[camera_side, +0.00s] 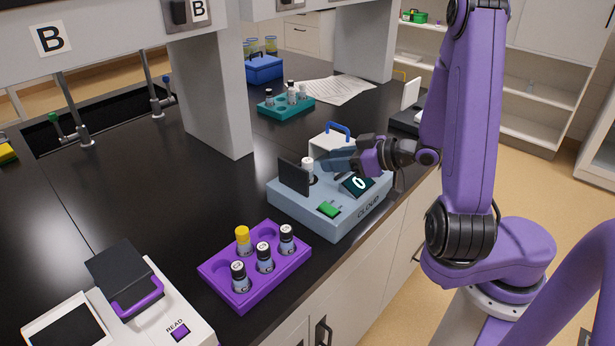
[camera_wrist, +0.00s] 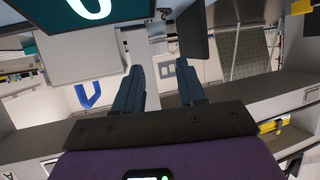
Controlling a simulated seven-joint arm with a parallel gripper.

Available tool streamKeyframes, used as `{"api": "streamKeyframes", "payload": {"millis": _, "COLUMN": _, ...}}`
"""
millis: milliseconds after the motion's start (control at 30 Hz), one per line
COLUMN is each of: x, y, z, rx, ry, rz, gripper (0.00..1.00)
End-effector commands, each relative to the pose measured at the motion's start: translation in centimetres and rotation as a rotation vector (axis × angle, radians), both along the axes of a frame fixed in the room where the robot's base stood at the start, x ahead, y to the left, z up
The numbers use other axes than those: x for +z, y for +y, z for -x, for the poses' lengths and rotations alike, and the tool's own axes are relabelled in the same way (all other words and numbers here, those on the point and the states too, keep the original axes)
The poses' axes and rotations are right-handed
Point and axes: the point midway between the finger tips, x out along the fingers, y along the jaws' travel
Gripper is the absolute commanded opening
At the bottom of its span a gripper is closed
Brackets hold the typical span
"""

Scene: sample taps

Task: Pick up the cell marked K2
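Several small cells with dark or yellow caps stand upright in a purple rack (camera_side: 254,295): a yellow-capped one (camera_side: 243,240) and three dark-capped ones, including the front one (camera_side: 239,277). Their marks are too small to read, so I cannot tell which is K2. My gripper (camera_side: 328,161) is above the meter, close to that cell. In the wrist view, my gripper's fingers (camera_wrist: 158,82) are apart with nothing visible held between them.
A teal rack (camera_side: 286,104) with several vials and a blue box (camera_side: 264,68) are farther back. A white READ device (camera_side: 170,309) stands front left. Taps (camera_side: 84,136) and a grey pillar (camera_side: 214,90) stand behind. Black bench between is clear.

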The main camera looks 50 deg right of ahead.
Motion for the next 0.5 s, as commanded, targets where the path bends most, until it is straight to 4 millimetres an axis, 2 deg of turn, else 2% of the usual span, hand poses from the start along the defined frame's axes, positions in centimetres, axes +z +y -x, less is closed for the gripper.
{"api": "streamKeyframes", "payload": {"millis": 233, "x": -0.4, "y": 0.3, "z": -0.8, "rx": 0.001, "ry": 0.002, "rz": -0.001, "gripper": 0.40}}
{"api": "streamKeyframes", "payload": {"millis": 500, "x": -1.5, "y": 1.0, "z": -3.3, "rx": 0.004, "ry": 0.003, "rz": 0.001, "gripper": 0.40}}
